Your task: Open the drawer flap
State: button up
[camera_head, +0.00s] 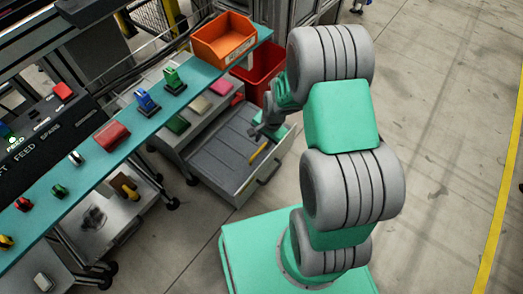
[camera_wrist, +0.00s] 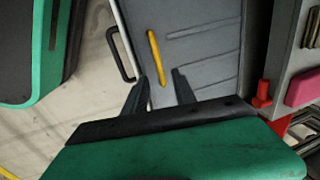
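The grey drawer (camera_head: 218,160) stands pulled out of its cabinet, its ribbed floor showing from above. Its pale front panel (camera_head: 246,188) has a dark bar handle (camera_head: 262,181) on the outside. In the wrist view the drawer floor (camera_wrist: 205,75) lies below, with the handle (camera_wrist: 115,55) to the left. A yellow bar (camera_head: 258,152) lies in the drawer near the front; it also shows in the wrist view (camera_wrist: 155,50). My gripper (camera_head: 262,131) is above the drawer. In the wrist view its fingers (camera_wrist: 160,76) are apart with nothing between them. I cannot tell its exact height.
A red bin (camera_head: 262,68) and an orange bin (camera_head: 224,38) are behind the drawer. Small coloured blocks, including a pink one (camera_head: 221,87), lie on the cabinet top. A teal shelf (camera_head: 140,128) with switches runs along the left. The floor to the right is clear.

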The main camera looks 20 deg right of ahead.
aim_at(261, 149)
jog(key=f, duration=0.1)
jog(key=f+b, duration=0.1)
jog(key=f, duration=0.2)
jog(key=shift+w+a+f, duration=0.25)
jog(key=shift+w+f, duration=0.05)
jog(key=shift+w, duration=0.05)
jog(key=shift+c, duration=0.4)
grip_shut()
dwell(0.6)
